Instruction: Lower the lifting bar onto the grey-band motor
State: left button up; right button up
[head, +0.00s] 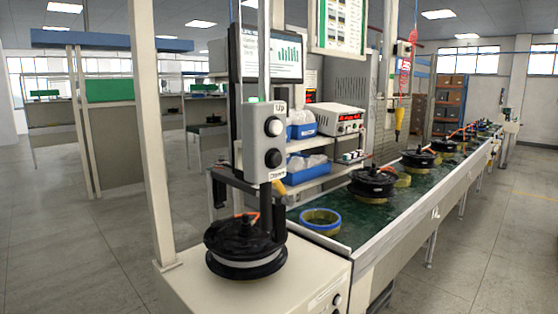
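The grey-band motor (245,264), a black hub motor with a light grey band round its side, sits on the near end of the cream bench. An orange cable shows at its top. The black lifting bar (238,184) is above it, behind and below the grey control box (263,142). Dark uprights of the bar reach down close to the motor's top; I cannot tell whether they touch it. The box carries a white button (273,127) marked Up and a black button (273,158) marked Down. Neither of my grippers is in view.
A cream post (151,130) stands left of the motor. The green conveyor (350,220) runs away to the right with a blue-rimmed ring (320,221) and several black motors (373,183). Shelves with blue bins (308,178) stand behind. The floor at left is clear.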

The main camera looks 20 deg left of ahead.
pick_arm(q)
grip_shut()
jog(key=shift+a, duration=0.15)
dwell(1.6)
